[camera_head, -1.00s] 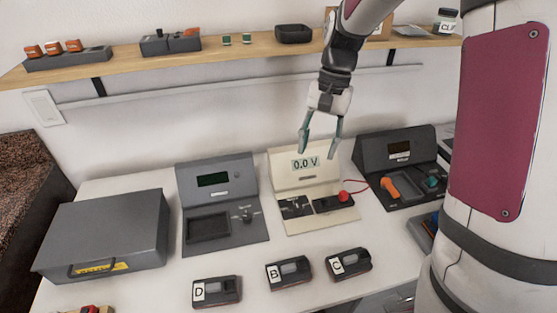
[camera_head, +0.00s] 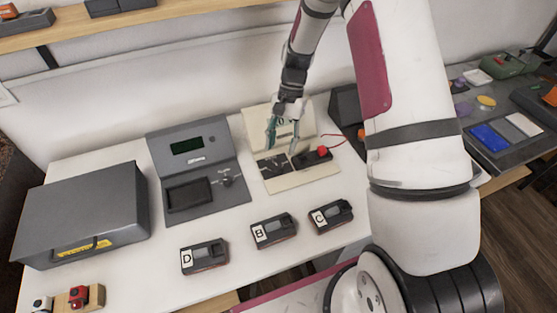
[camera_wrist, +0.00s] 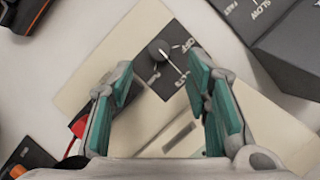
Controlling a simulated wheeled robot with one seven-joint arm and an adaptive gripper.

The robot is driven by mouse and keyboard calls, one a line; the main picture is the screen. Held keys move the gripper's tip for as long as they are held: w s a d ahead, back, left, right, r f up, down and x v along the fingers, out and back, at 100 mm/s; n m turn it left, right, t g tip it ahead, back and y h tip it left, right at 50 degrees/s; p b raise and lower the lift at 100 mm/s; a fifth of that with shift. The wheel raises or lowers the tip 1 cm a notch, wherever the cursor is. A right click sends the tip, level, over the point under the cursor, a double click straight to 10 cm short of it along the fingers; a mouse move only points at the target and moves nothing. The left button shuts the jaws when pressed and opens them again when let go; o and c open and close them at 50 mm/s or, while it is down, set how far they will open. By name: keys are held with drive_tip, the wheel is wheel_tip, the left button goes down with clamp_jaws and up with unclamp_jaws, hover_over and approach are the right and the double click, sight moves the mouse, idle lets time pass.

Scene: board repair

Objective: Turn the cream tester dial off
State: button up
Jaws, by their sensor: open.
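The cream tester (camera_head: 303,180) stands at the back of the white table, right of a grey tester. Its black dial panel is on the left of its base, partly behind my gripper in the head view. In the wrist view the dial (camera_wrist: 160,50) is a round dark knob on a black plate, with OFF and VOLTS markings. A white pointer line runs from the knob toward the VOLTS marking. My gripper (camera_head: 282,149) is open and empty above the tester. In the wrist view its two teal fingertips (camera_wrist: 160,75) are spread on either side of the dial, apart from it.
The grey tester (camera_head: 215,207) is close on the left, with a grey case (camera_head: 88,205) beyond it. Boxes D (camera_head: 205,257), B (camera_head: 273,231) and C (camera_head: 331,216) lie in front. A red plug (camera_head: 323,151) with a cable sits on the cream tester's right side.

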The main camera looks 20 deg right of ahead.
sight(278, 166)
drive_tip(key=x, duration=0.6)
drive_tip(key=shift+s+f, duration=0.1)
drive_tip(key=shift+f, duration=0.05)
clamp_jaws()
